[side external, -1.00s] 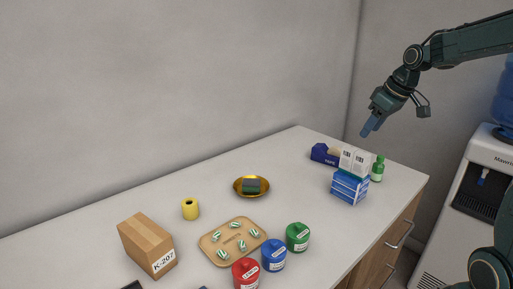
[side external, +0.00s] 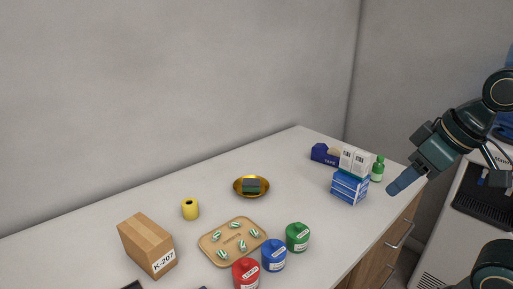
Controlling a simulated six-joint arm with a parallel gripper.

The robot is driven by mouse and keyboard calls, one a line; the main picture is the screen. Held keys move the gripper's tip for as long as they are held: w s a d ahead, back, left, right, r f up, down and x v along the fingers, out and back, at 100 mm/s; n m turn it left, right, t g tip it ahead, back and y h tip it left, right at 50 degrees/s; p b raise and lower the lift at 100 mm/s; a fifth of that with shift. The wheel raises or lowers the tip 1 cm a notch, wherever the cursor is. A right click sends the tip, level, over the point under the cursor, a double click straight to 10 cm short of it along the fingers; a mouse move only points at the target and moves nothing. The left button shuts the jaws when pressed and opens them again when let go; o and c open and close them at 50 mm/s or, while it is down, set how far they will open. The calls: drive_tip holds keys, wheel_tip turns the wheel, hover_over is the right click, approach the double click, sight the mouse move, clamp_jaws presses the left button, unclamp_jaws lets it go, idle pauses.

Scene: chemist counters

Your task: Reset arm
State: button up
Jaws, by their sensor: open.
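My gripper (side external: 406,181) is at the right in the side external view, in the air by the counter's right edge. Its blue fingers point down and left. It is open, with nothing seen between the fingers. It is apart from the stacked boxes to its left. My arm reaches in from the right edge of the picture.
The counter (side external: 130,204) holds blue-and-white boxes (side external: 349,187), a green bottle (side external: 377,170), a gold bowl (side external: 239,187), a wooden tray (side external: 210,242), red (side external: 246,273), blue (side external: 273,255) and green (side external: 297,237) jars, a yellow roll (side external: 190,209) and a cardboard box (side external: 146,243). A water dispenser (side external: 445,245) stands right.

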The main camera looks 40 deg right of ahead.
drive_tip(key=shift+s+a+f, duration=0.2)
drive_tip(key=shift+s+f, duration=0.1)
drive_tip(key=shift+s, duration=0.4)
